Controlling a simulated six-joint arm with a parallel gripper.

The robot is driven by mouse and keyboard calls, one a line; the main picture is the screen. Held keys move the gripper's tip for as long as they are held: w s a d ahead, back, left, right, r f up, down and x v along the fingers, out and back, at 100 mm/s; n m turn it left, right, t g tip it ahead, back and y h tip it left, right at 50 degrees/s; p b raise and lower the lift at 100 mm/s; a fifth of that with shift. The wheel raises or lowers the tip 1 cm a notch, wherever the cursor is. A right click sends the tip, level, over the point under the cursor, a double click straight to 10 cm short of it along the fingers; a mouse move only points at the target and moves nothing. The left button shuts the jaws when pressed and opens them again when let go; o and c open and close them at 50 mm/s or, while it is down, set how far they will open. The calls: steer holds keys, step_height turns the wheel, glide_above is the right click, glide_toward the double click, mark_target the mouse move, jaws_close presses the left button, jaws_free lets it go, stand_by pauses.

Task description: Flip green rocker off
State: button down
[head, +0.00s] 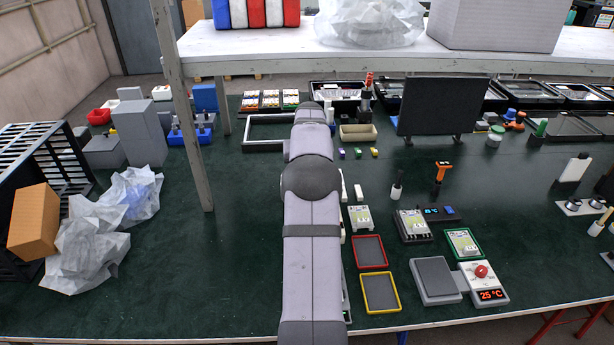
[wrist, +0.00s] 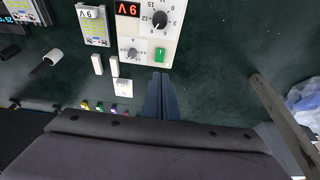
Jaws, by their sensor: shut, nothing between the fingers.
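The green rocker (wrist: 159,54) sits near the lower edge of a white panel (wrist: 141,37) in the wrist view. The panel also carries a red "9 V" display, a large black knob and a smaller grey knob. My gripper (wrist: 160,76) is shut and empty, its dark fingers together just below the rocker in the picture. A small gap shows between fingertips and rocker in the image; I cannot tell the height between them. Which side of the rocker is pressed is too small to tell. In the head view my arm hides the rocker and my gripper.
Beside the panel are small white blocks (wrist: 97,64), a white plate (wrist: 123,88) and a meter reading 9 V (wrist: 92,22). A wooden post (wrist: 280,115) stands at the right. In the head view, red (head: 371,252) and yellow (head: 380,293) trays lie right of my arm.

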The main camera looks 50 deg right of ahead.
steer(key=shift+w+d+r+b, duration=0.15)
steer(key=shift+w+d+b, duration=0.4)
steer(key=shift+b, duration=1.35)
steer(key=shift+a, duration=0.1)
steer(key=p+x, duration=0.2)
steer(key=x, duration=0.4)
steer(key=p+x, duration=0.1)
steer(key=x, duration=0.5)
steer(key=shift+s+a+f+p, duration=0.15)
steer(key=shift+a+f+p, duration=0.05)
steer(key=shift+p, duration=0.15)
steer(key=shift+d+f, duration=0.1)
steer(key=shift+f, duration=0.75)
steer(key=shift+f, duration=0.1)
